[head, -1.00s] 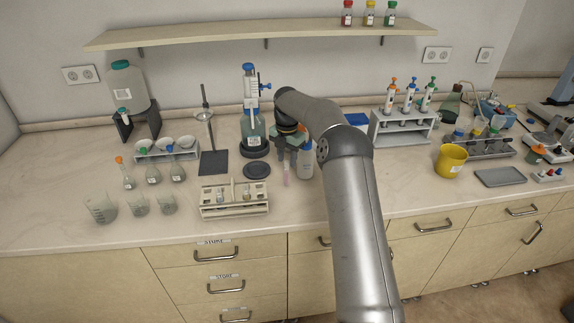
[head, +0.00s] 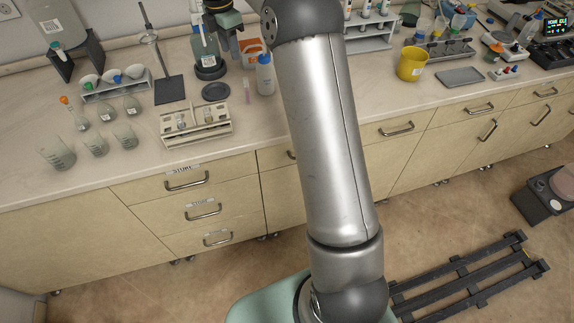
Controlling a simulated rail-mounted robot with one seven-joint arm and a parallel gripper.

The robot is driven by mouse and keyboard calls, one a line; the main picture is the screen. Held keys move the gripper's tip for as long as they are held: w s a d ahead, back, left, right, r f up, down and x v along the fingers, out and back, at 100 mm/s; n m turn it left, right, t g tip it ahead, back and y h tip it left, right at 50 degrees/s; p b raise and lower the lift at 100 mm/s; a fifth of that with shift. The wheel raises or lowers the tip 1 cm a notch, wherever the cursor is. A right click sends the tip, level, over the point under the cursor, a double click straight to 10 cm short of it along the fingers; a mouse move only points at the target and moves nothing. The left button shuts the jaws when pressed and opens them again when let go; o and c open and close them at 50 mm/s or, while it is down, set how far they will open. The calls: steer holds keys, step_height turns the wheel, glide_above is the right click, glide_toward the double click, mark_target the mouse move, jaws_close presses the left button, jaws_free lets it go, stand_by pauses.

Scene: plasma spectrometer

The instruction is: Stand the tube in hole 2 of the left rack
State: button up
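A slim pinkish tube (head: 247,90) stands upright near the front of the bench, just left of a white wash bottle (head: 265,76). A pale rack (head: 196,138) sits to its left near the bench edge, with a few small tubes in it; its hole numbers are too small to read. I cannot tell whether it is one rack or two side by side. My gripper (head: 222,30) is at the top of the view, above and left of the tube and apart from it. It overlaps a large bottle (head: 206,58) behind. Its fingers are too small and cluttered to judge their opening.
Beakers (head: 57,152) and flasks (head: 80,118) stand on the left. A stand with a dark base (head: 169,90) and a dark round plate (head: 216,91) are behind the rack. A yellow cup (head: 411,64) and grey tray (head: 460,77) are on the right. Bench right of the wash bottle is partly hidden by my arm.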

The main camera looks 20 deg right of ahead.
steer(key=s+f+m, duration=0.1)
steer(key=s+m, duration=1.5)
steer(key=s, duration=1.6)
steer(key=shift+s+a+f+m+t, duration=0.3)
steer(key=shift+a+f, duration=0.1)
steer(key=shift+a, duration=0.05)
steer(key=shift+o, duration=0.4)
steer(key=s+f+m, duration=0.4)
steer(key=s, duration=0.3)
steer(key=shift+s+y, duration=0.3)
steer(key=shift+y, duration=0.1)
steer(key=shift+f, duration=0.1)
